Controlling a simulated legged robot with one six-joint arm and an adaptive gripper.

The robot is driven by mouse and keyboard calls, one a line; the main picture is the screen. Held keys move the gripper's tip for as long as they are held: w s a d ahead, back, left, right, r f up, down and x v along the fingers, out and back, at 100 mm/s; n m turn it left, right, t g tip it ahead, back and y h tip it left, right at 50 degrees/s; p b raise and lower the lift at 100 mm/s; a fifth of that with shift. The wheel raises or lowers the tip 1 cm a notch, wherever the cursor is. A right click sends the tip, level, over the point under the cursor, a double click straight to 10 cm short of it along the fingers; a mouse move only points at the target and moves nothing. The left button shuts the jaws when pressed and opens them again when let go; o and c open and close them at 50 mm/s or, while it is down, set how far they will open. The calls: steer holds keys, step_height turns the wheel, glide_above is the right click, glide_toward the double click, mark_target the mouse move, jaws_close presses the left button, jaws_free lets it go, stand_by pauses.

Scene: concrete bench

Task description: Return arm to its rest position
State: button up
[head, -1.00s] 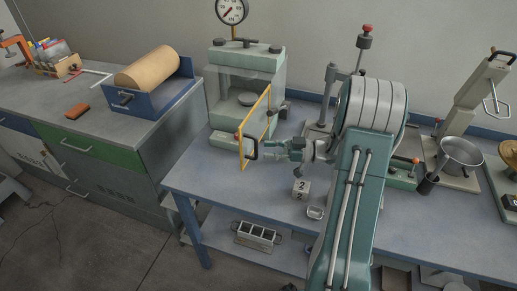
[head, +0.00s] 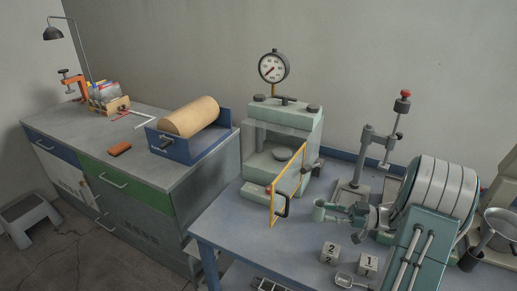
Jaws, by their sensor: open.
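My arm, teal with a large pale ribbed drum, rises from the lower right. My gripper (head: 318,211) hangs over the bench, pointing left, open and with nothing seen in it. To its left is the compression press (head: 283,148), pale green with a clear front. Its yellow-framed guard door (head: 288,198) stands swung out at the front. The door's black handle (head: 285,206) is left of the gripper, with a gap between them in the picture. My arm hides part of the bench on the right.
Cubes marked 2 (head: 330,252) and 1 (head: 368,263) and a small scoop (head: 345,281) lie below the gripper. A stand with a red knob (head: 378,145) is behind. A metal pot (head: 499,227) is at far right. A pressure gauge (head: 273,66) tops the press.

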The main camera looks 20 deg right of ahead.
steer(key=w+a+r+t+h, duration=0.1)
steer(key=w+r+h, duration=0.1)
steer(key=w+r, duration=0.1)
steer(key=w+a+r+m+t+h, duration=0.1)
steer(key=w+r+t+h, duration=0.1)
steer(key=w+r+h, duration=0.1)
steer(key=w+a+r+m+t+h, duration=0.1)
steer(key=w+r+h, duration=0.2)
steer(key=w, duration=0.2)
steer(key=shift+a, duration=0.3)
steer(key=s+a+r+m+h, duration=0.5)
steer(key=a+r+m+h, duration=0.15)
steer(key=r+h, duration=0.4)
steer(key=s+a+f+m+g+y, duration=0.1)
steer(key=s+a+f+g, duration=0.1)
steer(key=s+a, duration=0.2)
steer(key=s+a+f+m+g+y, duration=0.1)
steer(key=s+a, duration=0.4)
steer(key=s, duration=0.6)
steer(key=s+a+f+m+g+y, duration=0.1)
steer(key=s+a+f+g, duration=0.2)
steer(key=s+a+g, duration=0.2)
steer(key=shift+s+f, duration=0.3)
steer(key=shift+s, duration=0.95)
steer(key=shift+d, duration=0.15)
